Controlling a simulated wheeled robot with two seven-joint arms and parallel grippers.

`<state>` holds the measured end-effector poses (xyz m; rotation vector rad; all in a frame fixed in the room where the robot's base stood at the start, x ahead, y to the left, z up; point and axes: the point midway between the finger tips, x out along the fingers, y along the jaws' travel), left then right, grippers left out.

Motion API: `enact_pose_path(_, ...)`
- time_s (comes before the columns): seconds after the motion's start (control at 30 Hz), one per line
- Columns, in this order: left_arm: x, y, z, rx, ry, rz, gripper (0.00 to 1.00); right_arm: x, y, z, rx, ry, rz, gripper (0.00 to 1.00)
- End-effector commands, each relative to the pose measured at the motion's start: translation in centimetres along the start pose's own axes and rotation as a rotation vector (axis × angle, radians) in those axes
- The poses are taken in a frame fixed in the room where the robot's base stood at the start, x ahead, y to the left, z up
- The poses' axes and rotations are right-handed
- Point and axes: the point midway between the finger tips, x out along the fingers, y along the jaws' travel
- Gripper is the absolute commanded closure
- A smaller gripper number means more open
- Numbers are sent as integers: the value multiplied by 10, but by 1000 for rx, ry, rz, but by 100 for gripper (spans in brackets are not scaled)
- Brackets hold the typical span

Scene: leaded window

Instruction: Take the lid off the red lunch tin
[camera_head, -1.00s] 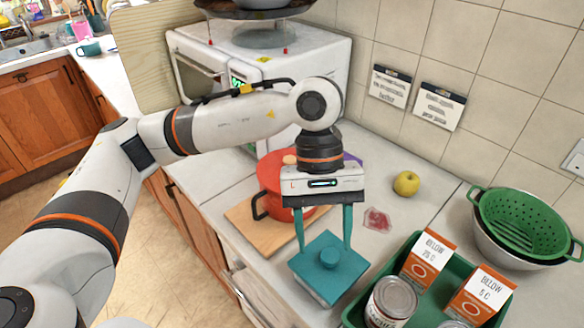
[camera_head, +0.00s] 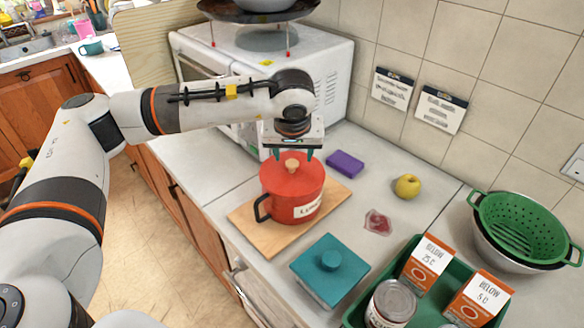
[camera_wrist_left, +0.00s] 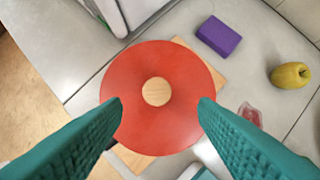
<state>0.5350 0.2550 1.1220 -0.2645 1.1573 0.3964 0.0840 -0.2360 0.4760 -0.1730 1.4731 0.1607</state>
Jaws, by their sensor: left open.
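The red lunch tin (camera_head: 290,205) stands upright on a wooden board, a dark handle on its left side and a white, partly legible label on its front. Its round red lid (camera_head: 275,172) has a pale wooden knob (camera_head: 292,164) and is on the tin. My left gripper (camera_head: 292,155) is open above the lid, behind the knob in the head view. In the left wrist view the lid (camera_wrist_left: 185,120) fills the middle, and the knob (camera_wrist_left: 156,92) lies between the two teal fingers, with wide gaps on both sides. My right gripper is not in view.
A teal lidded box (camera_head: 330,285) stands in front of the wooden board (camera_head: 262,240). A purple block (camera_head: 345,163), a yellow apple (camera_head: 407,185) and a red packet (camera_head: 377,222) lie to the right. A white oven (camera_head: 325,75) stands behind.

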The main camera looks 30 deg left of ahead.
Motion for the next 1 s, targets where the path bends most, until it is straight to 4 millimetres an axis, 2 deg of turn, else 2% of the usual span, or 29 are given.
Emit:
enact_pose_path(0.2, 25, 5, 6, 0, 4, 4, 46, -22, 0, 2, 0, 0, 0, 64)
enact_pose_path(0.37, 46, 4, 5, 0, 3, 2, 46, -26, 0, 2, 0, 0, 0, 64)
enact_pose_path(0.63, 51, 4, 4, 0, 0, 0, 46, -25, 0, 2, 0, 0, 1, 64)
enact_pose_path(0.93, 51, 4, 4, -1, 0, 0, 94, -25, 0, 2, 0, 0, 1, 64)
enact_pose_path(1.0, 51, 4, 4, -1, 0, 0, 95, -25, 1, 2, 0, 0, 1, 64)
